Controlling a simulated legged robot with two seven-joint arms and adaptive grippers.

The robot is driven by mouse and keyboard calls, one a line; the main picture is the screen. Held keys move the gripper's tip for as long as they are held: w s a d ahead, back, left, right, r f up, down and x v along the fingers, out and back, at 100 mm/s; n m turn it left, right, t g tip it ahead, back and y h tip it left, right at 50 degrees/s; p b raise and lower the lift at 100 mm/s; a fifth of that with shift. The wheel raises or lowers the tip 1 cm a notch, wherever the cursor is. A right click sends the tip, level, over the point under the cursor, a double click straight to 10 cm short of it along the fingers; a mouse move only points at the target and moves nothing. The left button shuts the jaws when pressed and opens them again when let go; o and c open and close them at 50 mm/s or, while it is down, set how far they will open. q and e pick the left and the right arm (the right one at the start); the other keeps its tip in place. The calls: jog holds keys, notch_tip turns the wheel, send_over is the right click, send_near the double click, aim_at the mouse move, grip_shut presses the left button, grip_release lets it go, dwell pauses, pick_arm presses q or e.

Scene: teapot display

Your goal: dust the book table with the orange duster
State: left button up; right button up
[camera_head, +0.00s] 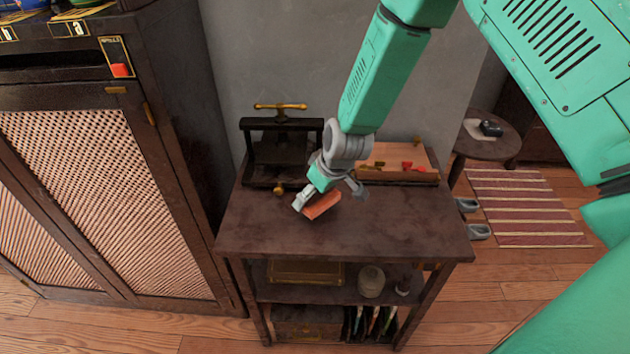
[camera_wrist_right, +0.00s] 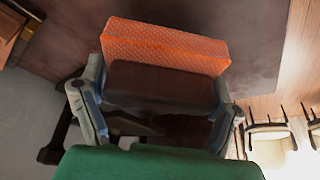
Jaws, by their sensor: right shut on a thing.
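The orange duster (camera_head: 322,205) is a block with a dark part and an orange textured face. My right gripper (camera_head: 318,203) is shut on it over the middle of the book table (camera_head: 380,231). In the right wrist view the duster (camera_wrist_right: 165,45) lies between the two fingers of the gripper (camera_wrist_right: 160,90). The duster is at or just above the dark tabletop; I cannot tell whether it touches. My left gripper is not in view.
A black press (camera_head: 283,150) with a brass handle stands at the table's back left. A wooden tray (camera_head: 400,177) with small red and brass pieces is at the back right. A dark cabinet (camera_head: 170,130) stands left. The table's front and right top are clear.

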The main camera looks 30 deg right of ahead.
jog(key=r+p, duration=0.2)
jog(key=shift+w+a+r, duration=0.15)
jog(key=shift+a+r, duration=0.2)
jog(key=shift+r, duration=0.05)
jog(key=shift+r+p, duration=0.5)
jog(key=shift+r, duration=0.2)
jog(key=shift+d+f, duration=0.15)
jog(key=shift+d, duration=0.15)
jog(key=shift+a, duration=0.2)
